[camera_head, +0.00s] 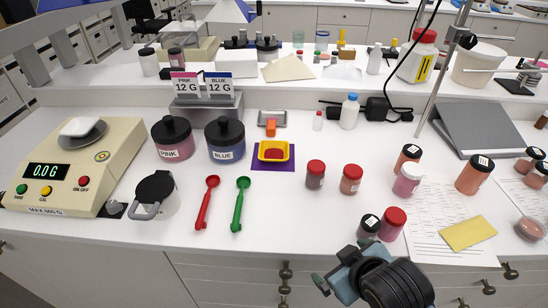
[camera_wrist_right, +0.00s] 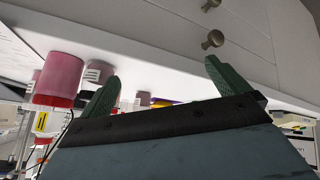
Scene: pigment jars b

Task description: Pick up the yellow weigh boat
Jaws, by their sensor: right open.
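The yellow weigh boat (camera_head: 274,159) is a small square dish on a purple mat (camera_head: 259,166) near the middle of the bench, with something red inside it. My right gripper (camera_head: 340,262) is open and empty at the bench's front edge, well to the front and right of the boat. In the right wrist view its two green fingers (camera_wrist_right: 162,75) stand wide apart with nothing between them. A small yellow patch shows beyond them there, but I cannot tell what it is. My left gripper is not in view.
Red-lidded jars (camera_head: 351,179) stand right of the boat, with more (camera_head: 392,224) near my right gripper. The pink jar (camera_head: 172,139) and blue jar (camera_head: 225,139) stand left. Red (camera_head: 207,203) and green (camera_head: 239,204) scoops lie in front. Bench space directly before the boat is clear.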

